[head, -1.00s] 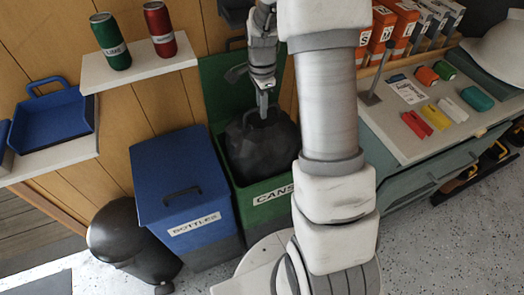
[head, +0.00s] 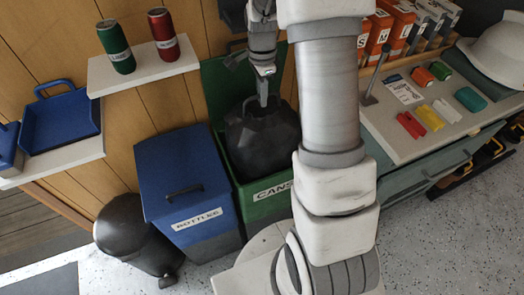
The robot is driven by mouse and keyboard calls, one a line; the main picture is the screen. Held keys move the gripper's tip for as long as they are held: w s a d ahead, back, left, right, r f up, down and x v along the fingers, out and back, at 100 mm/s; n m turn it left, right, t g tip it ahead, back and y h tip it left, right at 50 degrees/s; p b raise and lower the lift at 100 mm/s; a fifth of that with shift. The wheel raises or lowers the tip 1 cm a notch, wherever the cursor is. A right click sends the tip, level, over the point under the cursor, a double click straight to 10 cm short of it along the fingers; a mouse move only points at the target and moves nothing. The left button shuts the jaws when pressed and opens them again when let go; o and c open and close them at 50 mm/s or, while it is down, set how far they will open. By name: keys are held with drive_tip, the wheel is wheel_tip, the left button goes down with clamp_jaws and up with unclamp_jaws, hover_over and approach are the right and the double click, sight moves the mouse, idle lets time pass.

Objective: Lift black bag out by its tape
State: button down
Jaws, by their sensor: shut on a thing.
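The black bag (head: 262,145) sits in the green bin (head: 264,203) labelled CANS, its bulky top showing above the rim. The bin's green lid stands open behind it. My gripper (head: 264,101) points down at the top of the bag, its fingers close together at the bag's gathered neck. The tape is too small to make out there, and my fingertips partly cover it. The bag's lower part is hidden inside the bin.
A shut blue bin (head: 182,185) labelled BOTTLES stands directly left, with a black pedal bin (head: 130,235) beyond it. A shelf (head: 140,70) with a green and a red can is above. A workbench (head: 400,140) with coloured items is at the right.

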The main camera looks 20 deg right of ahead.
drive_tip(key=shift+r+p, duration=3.5)
drive_tip(key=shift+r, duration=1.1)
drive_tip(key=shift+s+d+f, duration=0.1)
